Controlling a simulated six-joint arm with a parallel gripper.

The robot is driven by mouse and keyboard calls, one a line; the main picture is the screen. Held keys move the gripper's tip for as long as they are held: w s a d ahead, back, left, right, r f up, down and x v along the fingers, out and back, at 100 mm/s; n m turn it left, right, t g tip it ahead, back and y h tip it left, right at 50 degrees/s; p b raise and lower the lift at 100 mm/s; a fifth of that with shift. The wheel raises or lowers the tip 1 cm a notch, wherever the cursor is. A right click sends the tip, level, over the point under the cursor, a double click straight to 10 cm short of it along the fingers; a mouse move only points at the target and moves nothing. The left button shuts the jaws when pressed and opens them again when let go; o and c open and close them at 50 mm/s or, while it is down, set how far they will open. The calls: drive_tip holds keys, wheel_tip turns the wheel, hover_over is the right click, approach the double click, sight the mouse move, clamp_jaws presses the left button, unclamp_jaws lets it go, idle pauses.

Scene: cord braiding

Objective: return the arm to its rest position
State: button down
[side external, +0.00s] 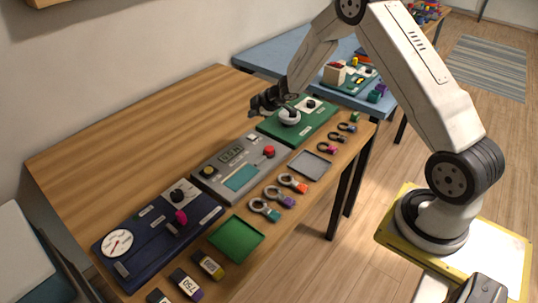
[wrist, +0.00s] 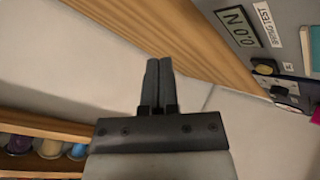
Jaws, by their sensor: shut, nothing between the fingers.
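My gripper (side external: 256,103) is above the table, beside and a little over the far-left corner of the green panel (side external: 318,119). In the wrist view its two dark fingers (wrist: 159,64) lie together, shut and empty. My arm reaches over from the right side of the picture, bent at the elbow. A round white part (side external: 289,117) on the green panel sits just right of and below the gripper; I cannot tell the exact gap between them.
The wooden table (side external: 130,130) carries a grey panel (side external: 239,168), a navy panel (side external: 150,240), a green tray (side external: 237,240), a grey tray (side external: 310,164) and several ring-shaped pieces. A blue table (side external: 270,52) stands behind. The table's left-back area is bare.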

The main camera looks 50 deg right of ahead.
drive_tip(key=s+a+r+m+g, duration=0.2)
drive_tip(key=s+a, duration=0.3)
drive_tip(key=s, duration=0.4)
drive_tip(key=s+a+r+m+g, duration=0.2)
drive_tip(key=s+a+r+m, duration=0.2)
drive_tip(key=s, duration=0.6)
drive_tip(key=s+a+r+m+g+h, duration=0.1)
drive_tip(key=s+a+r+m+g, duration=0.1)
drive_tip(key=s, duration=0.8)
drive_tip(key=a+r+m, duration=0.1)
drive_tip(key=a+m, duration=0.1)
drive_tip(key=a, duration=0.1)
drive_tip(key=shift+a, duration=0.4)
